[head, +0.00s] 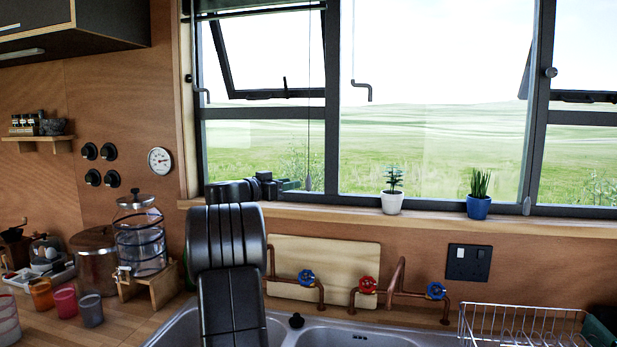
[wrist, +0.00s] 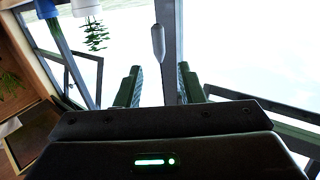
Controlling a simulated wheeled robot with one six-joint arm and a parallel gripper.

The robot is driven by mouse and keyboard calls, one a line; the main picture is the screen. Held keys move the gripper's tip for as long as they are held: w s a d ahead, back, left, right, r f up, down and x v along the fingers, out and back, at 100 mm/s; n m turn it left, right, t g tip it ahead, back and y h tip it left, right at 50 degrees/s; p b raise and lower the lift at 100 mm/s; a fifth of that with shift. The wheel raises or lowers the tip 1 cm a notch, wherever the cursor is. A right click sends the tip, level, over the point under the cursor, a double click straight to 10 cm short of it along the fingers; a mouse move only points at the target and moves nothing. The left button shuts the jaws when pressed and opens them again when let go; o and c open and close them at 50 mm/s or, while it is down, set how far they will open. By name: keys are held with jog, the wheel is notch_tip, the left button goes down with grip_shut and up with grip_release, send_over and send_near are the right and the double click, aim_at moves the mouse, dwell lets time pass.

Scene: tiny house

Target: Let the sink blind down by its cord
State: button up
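The blind's cord (head: 309,100) hangs as a thin dark line in front of the left window pane. At its lower end is a small grey pull (head: 308,184), just above the sill. My gripper (head: 294,185) reaches right along the sill, with its fingertips close to the pull. In the wrist view, my gripper (wrist: 159,68) is open, and the grey pull (wrist: 158,42) shows in line with the gap, just past the fingertips. I cannot tell the exact distance, and nothing is seen held. The blind itself is not clearly visible; a dark edge crosses the window top.
A white potted plant (head: 391,202) and a blue potted plant (head: 479,207) stand on the sill (head: 430,217), right of the cord. Red and blue taps (head: 367,285) rise behind the sink (head: 345,335). A glass dispenser (head: 140,240) stands left of my arm.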

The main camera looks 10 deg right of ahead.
aim_at(309, 179)
jog(key=p+x, duration=0.3)
jog(key=x, duration=0.5)
jog(key=shift+w+d+r, duration=0.1)
jog(key=shift+d, duration=0.15)
grip_shut()
